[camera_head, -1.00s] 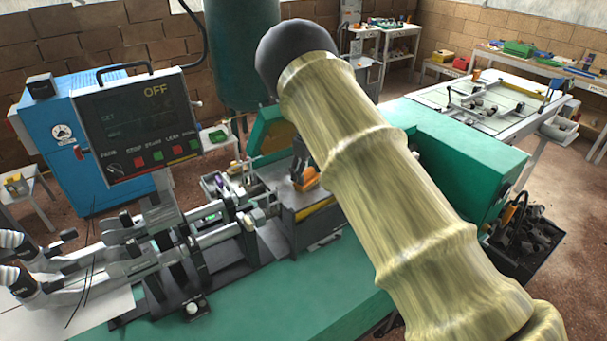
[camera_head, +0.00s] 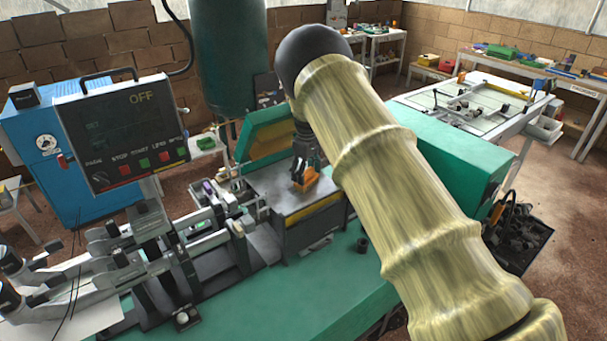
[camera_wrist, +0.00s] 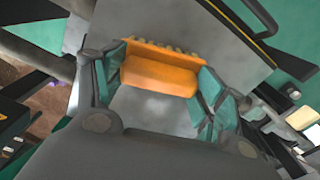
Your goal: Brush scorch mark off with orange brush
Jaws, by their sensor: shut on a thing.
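My gripper (camera_head: 305,164) is shut on the orange brush (camera_head: 305,180), at the grey top of a metal box (camera_head: 268,188) in the head view. In the wrist view the brush (camera_wrist: 160,72) lies crosswise between the green-padded fingers of my gripper (camera_wrist: 163,80), its bristle edge toward the top of the picture. The grey metal surface (camera_wrist: 155,108) fills the middle behind it. I cannot tell whether the bristles touch it. I cannot make out a scorch mark; the brush, gripper and arm hide part of the surface.
A raised green lid (camera_head: 262,130) stands behind the box. A control panel (camera_head: 122,133) reading OFF and machine rails (camera_head: 195,240) are at left. A green housing (camera_head: 455,160) stands at right. The green bench front (camera_head: 290,300) is mostly clear, with a small dark cup (camera_head: 363,245).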

